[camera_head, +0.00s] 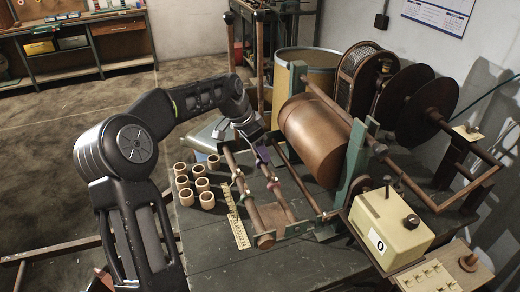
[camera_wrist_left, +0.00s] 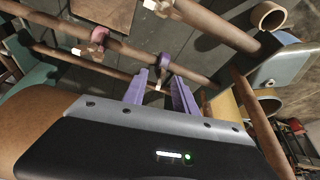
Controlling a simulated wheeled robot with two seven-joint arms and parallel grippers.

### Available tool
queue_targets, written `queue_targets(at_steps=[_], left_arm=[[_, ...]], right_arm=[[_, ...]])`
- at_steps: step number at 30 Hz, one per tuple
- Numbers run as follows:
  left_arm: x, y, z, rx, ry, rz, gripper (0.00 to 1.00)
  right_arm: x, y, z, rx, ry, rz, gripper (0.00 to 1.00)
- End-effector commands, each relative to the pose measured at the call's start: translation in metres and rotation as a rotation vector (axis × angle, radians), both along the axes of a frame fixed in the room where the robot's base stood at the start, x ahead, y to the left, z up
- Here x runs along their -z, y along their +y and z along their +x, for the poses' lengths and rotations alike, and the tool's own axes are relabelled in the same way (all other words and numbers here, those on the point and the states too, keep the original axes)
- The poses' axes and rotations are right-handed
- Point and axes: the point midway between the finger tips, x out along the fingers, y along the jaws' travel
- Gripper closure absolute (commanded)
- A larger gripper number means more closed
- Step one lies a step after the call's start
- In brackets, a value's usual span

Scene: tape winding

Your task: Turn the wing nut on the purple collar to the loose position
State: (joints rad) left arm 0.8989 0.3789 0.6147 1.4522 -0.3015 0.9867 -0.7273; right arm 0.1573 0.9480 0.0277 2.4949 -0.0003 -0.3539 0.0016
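The purple collar (camera_wrist_left: 168,50) sits around a brown rod of the frame, in the upper middle of the left wrist view. A small pale piece below it, likely its wing nut (camera_wrist_left: 158,87), shows between the fingers. My left gripper (camera_wrist_left: 160,82) has two purple fingers spread apart, one on each side of that piece, with no clear contact. In the head view the left gripper (camera_head: 262,154) reaches down over the rods from the left. The wing nut's position cannot be read there. My right gripper is not in view.
A second, pinkish collar (camera_wrist_left: 98,38) with a pale wing nut sits further along the rod. A large brown roller (camera_head: 313,138) lies close to the right of my gripper. Several tan rings (camera_head: 207,201) and a yellow ruler (camera_head: 238,231) lie on the bench, left of the frame.

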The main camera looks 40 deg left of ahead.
Motion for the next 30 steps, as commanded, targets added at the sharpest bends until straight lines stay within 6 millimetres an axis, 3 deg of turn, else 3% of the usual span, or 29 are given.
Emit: queue_targets(at_steps=[2, 15, 30], left_arm=[[-0.0002, 0.0, -0.0001, 0.0, 0.0, 0.0, 0.66], [-0.0005, 0.0002, -0.0001, 0.0, 0.0, 0.0, 1.0], [-0.0027, 0.0007, 0.0005, 0.056, 0.0, 0.0, 1.0]], right_arm=[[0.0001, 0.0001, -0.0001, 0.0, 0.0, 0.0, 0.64], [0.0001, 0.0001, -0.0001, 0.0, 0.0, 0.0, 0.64], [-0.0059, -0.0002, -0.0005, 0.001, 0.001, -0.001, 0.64]])
